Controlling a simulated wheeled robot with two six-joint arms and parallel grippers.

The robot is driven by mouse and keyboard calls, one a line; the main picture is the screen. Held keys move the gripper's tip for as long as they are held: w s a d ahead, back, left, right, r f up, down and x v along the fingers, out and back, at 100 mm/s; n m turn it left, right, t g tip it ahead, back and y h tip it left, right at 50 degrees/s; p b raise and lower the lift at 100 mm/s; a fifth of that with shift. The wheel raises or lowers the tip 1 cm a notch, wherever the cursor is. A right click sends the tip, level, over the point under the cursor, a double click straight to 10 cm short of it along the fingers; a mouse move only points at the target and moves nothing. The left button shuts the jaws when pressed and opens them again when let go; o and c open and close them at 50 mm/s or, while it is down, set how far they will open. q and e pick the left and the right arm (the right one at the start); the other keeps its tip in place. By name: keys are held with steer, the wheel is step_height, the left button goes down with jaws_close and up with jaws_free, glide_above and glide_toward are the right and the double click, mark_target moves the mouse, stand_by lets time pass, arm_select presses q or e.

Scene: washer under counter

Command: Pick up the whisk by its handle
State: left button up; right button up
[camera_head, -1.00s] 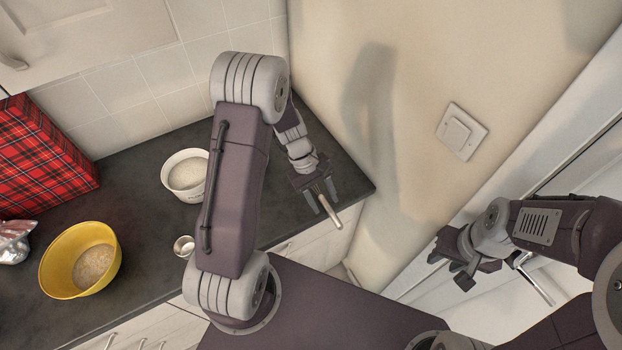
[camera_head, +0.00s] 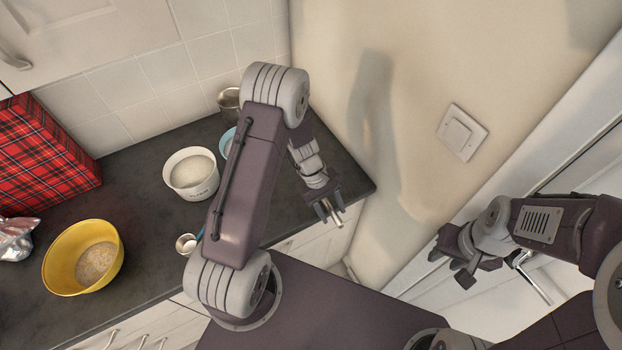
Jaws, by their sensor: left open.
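My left gripper (camera_head: 329,213) is open and points down at the counter's front edge near the right corner. A short pale rod (camera_head: 338,218) shows at its fingertips. I cannot tell whether this is the whisk's handle or whether the fingers touch it. No wire whisk head is clearly visible; my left arm hides part of the counter. My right gripper (camera_head: 452,268) is at the right, away from the counter, with its fingers apart and nothing between them.
On the dark counter (camera_head: 140,230) stand a white bowl (camera_head: 191,176), a yellow bowl (camera_head: 60,259), a small metal cup (camera_head: 186,243), a metal pot (camera_head: 229,102) and a partly hidden blue dish (camera_head: 226,143). A red plaid box (camera_head: 40,150) stands left. The wall (camera_head: 410,130) borders the counter's right side.

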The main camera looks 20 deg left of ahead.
arm_select(q)
steer(key=shift+w+f, duration=0.1)
steer(key=shift+f, duration=0.15)
jaws_close()
steer(key=shift+r, duration=0.15)
